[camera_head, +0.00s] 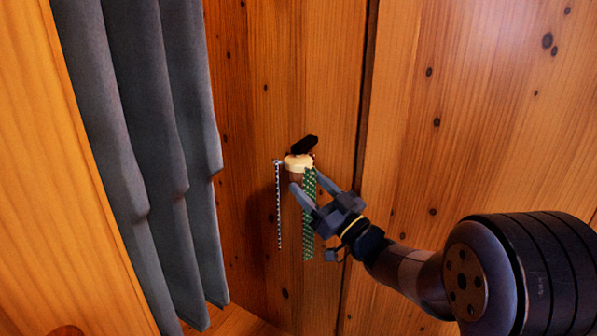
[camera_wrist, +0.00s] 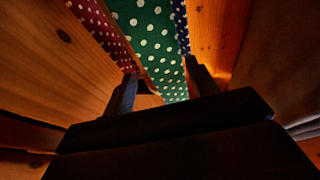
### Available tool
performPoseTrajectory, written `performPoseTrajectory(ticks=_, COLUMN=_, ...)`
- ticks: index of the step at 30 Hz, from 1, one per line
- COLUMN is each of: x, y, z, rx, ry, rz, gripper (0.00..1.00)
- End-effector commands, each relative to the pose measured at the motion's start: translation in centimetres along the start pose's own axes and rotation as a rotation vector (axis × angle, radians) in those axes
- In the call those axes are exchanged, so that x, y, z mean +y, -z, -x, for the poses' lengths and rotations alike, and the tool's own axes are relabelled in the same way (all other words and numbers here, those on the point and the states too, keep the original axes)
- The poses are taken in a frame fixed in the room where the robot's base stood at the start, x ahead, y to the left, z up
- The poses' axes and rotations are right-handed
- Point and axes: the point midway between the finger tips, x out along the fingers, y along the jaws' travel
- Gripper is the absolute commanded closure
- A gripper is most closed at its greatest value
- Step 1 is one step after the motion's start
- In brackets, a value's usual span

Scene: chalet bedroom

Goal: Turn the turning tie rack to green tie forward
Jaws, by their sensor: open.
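The turning tie rack (camera_head: 298,161) is a small pale round hub on the wooden wall, with a black piece above it. A green tie with white dots (camera_head: 309,225) hangs from its right side, and a narrow blue dotted tie (camera_head: 278,210) hangs at its left. In the wrist view, the green tie (camera_wrist: 150,38) is in the middle, with a red dotted tie (camera_wrist: 98,25) on the left and the blue tie (camera_wrist: 181,25) on the right. My gripper (camera_head: 308,179) is open just below the hub, its fingers on either side of the green tie; I cannot tell whether they touch it.
Grey curtains (camera_head: 150,130) hang to the left of the rack. The plank wall (camera_head: 480,110) to the right is bare. A vertical seam runs in the wood just right of the rack. My arm comes in from the lower right.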

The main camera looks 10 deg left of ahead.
Motion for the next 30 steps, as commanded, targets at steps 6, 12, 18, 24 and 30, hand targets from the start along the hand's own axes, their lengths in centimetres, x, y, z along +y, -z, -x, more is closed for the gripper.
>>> performPoseTrajectory(ticks=6, x=0.1, y=0.1, z=3.4, rx=-0.001, ry=-0.002, rz=0.001, gripper=0.45)
performPoseTrajectory(ticks=12, x=0.0, y=0.1, z=4.5, rx=0.001, ry=-0.001, rz=0.001, gripper=0.45)
performPoseTrajectory(ticks=18, x=0.0, y=0.0, z=4.5, rx=0.001, ry=0.0, rz=0.001, gripper=0.45)
performPoseTrajectory(ticks=24, x=0.0, y=0.0, z=3.9, rx=0.001, ry=0.002, rz=0.002, gripper=0.45)
performPoseTrajectory(ticks=30, x=-0.1, y=-0.1, z=1.0, rx=0.003, ry=0.004, rz=0.001, gripper=0.45)
